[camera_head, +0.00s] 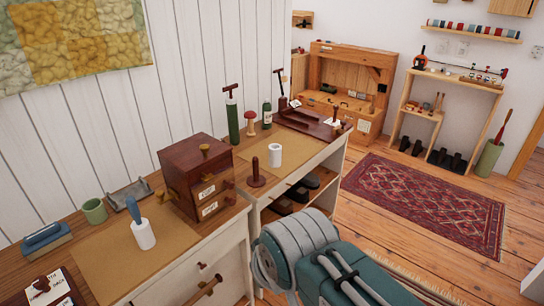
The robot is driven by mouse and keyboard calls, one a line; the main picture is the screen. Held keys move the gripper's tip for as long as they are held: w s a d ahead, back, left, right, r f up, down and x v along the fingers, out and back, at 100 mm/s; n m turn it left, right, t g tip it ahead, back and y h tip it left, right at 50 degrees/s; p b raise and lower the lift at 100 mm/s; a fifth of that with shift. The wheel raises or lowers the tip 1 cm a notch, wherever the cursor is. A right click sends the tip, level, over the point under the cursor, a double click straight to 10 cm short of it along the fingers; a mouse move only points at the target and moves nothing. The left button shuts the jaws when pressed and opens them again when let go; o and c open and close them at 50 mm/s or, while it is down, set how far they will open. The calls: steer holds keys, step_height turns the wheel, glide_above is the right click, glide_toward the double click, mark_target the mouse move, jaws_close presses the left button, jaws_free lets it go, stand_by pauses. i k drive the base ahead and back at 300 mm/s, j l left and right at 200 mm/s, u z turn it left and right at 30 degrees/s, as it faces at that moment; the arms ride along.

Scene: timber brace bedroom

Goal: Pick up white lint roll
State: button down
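A white roll with a blue handle (144,235), like a lint roller, stands upright on a tan mat on the near desk. A second white cylinder (275,155) with a small dark mark on its side stands on a tan mat on the farther desk, right of a wooden box. I cannot tell for sure which of the two is the lint roll. Part of my own arm shows at the bottom centre, in front of the desks. My gripper is not in view, and nothing visible touches either white roll.
The wooden drawer box (197,175) stands between the two rolls. A dark knobbed stamp (256,178), a green pump (232,120) and a red-topped stand (250,125) are near the farther roll. A green cup (94,211) is left of the blue-handled roll. A red rug (425,200) covers open floor.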

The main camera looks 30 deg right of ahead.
mark_target(275, 156)
steer(key=u, duration=0.3)
steer(key=i+l+u, duration=0.15)
steer(key=l+u, duration=0.25)
steer(key=l, duration=0.2)
steer(key=l+u, duration=0.35)
steer(key=l, duration=0.2)
steer(key=l+u, duration=0.15)
steer(key=l, duration=2.1)
